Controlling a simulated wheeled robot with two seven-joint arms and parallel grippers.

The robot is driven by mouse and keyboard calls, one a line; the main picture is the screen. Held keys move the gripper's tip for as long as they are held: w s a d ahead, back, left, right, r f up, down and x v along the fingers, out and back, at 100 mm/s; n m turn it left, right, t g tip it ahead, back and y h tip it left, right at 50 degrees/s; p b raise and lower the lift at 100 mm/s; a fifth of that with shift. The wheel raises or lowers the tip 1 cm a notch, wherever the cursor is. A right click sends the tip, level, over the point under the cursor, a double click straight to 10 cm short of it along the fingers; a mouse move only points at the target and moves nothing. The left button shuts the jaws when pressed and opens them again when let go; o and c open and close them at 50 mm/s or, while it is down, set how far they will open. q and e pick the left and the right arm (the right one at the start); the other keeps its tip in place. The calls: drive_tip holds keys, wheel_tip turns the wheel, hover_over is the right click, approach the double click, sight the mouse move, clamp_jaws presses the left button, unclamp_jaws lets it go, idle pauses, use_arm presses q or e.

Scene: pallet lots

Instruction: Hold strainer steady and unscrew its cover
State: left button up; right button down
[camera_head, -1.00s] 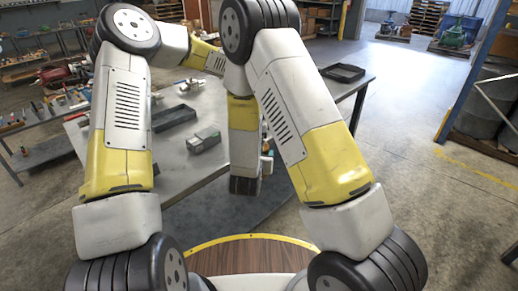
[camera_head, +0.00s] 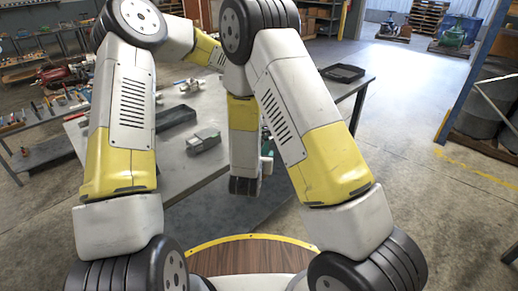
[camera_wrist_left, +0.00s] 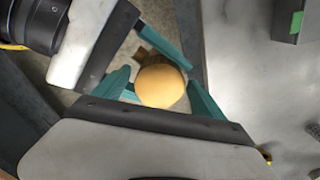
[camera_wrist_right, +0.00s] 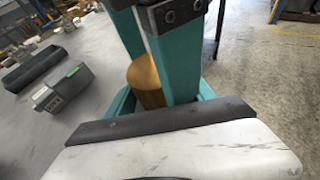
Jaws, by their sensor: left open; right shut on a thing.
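The strainer shows as a brass-coloured piece. Its round, smooth end (camera_wrist_left: 162,86) faces the left wrist camera, between the teal fingers of my left gripper (camera_wrist_left: 160,92). That gripper is open around this end, and contact is unclear. In the right wrist view, the side of the brass piece (camera_wrist_right: 146,82) shows between teal fingers. My right gripper (camera_wrist_right: 150,45) is shut on the strainer. A small brown part (camera_wrist_left: 146,55) shows behind the round end. The seam between body and cover cannot be made out. In the head view, my arm hides the strainer.
A grey metal table (camera_head: 190,160) lies close by. On it are a grey box with a green patch (camera_head: 203,140), a dark tray (camera_head: 174,118) and small fittings (camera_head: 191,86). Another black tray (camera_head: 343,72) sits at its far right corner. Open floor (camera_head: 425,180) lies to the right.

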use_arm(q)
wheel_tip(320, 180, up, 4)
drive_tip(key=shift+f, duration=0.25)
drive_tip(key=shift+r, duration=0.3)
drive_tip(key=shift+c, duration=0.5)
drive_tip(key=shift+s+d+r+m, duration=0.15)
drive_tip(key=shift+r+m, duration=0.3)
drive_tip(key=shift+m, duration=0.25)
wheel_tip(320, 180, up, 2)
drive_tip(key=shift+r+m, duration=0.1)
drive_tip(key=shift+m, duration=0.7)
drive_tip(key=shift+w+f, duration=0.2)
drive_tip(key=shift+f, duration=3.65)
drive_tip(key=c, duration=1.4)
drive_tip(key=shift+n, duration=1.3)
drive_tip(key=shift+c, duration=0.3)
